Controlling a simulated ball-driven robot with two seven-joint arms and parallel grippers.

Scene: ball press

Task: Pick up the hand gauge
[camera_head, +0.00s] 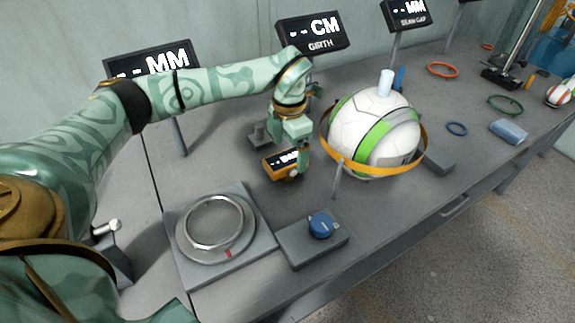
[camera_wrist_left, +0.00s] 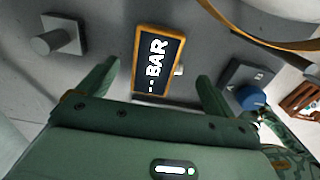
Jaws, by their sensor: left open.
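The hand gauge (camera_head: 284,164) is a small orange-framed box with a dark screen reading "-- BAR". It lies on the grey bench left of the ball. In the left wrist view the gauge (camera_wrist_left: 157,60) lies between and beyond the two green fingers. My left gripper (camera_head: 293,150) is above the gauge, pointing down, and partly covers it in the head view. Its fingers (camera_wrist_left: 158,74) are apart with nothing held; they seem clear of the gauge's sides. My right gripper does not show.
A white and green ball (camera_head: 374,132) with an orange band (camera_head: 345,163) around it stands close right of the gauge. A blue-knobbed box (camera_head: 320,226) and a plate with a metal ring (camera_head: 215,222) are in front. A grey peg (camera_wrist_left: 60,40) stands nearby.

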